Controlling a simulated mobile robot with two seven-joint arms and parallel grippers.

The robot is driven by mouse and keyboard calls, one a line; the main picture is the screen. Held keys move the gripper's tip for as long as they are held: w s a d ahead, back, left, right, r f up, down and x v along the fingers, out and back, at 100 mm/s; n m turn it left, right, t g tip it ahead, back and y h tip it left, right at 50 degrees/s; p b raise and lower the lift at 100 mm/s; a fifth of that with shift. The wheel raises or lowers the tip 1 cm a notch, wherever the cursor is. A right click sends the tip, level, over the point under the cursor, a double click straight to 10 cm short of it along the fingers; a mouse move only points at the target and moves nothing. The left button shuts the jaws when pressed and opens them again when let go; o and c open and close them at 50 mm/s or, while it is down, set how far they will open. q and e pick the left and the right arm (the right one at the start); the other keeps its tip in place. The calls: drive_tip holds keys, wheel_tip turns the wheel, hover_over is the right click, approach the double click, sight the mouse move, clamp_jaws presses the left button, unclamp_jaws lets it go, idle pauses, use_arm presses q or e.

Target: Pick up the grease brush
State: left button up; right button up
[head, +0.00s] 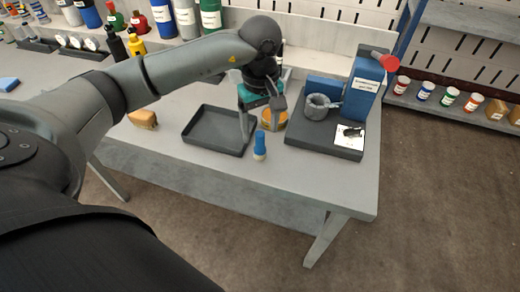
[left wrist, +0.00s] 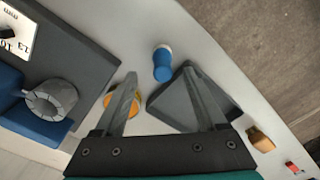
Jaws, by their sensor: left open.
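A small blue upright thing (head: 260,146) with a paler band stands near the table's front edge; it also shows in the left wrist view (left wrist: 163,66). It may be the grease brush, but I cannot tell for sure. My left gripper (head: 261,130) is open and empty above the table, pointing down behind the blue thing. In the left wrist view the blue thing appears between and beyond the two fingertips, apart from both. A round yellow-orange tin (head: 274,119) is partly hidden by a finger. My right gripper is not in view.
A dark empty tray (head: 213,131) lies left of the blue thing. A dark grey platform (head: 296,137) to the right carries a blue box (head: 366,85), a grey round part and a display. An orange-brown block (head: 142,119) lies farther left. Bottles line the back.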

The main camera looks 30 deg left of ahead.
sight(260, 143)
use_arm(q)
drive_tip(key=f, duration=0.1)
drive_tip(key=f+b, duration=0.1)
drive_tip(key=f, duration=0.1)
drive_tip(key=shift+s+d+f, duration=0.2)
drive_tip(key=shift+s, duration=0.15)
drive_tip(key=shift+f, duration=0.7)
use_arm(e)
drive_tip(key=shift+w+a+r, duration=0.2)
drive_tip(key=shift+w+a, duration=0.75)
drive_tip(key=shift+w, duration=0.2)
use_arm(q)
drive_tip(key=shift+c, duration=0.2)
clamp_jaws()
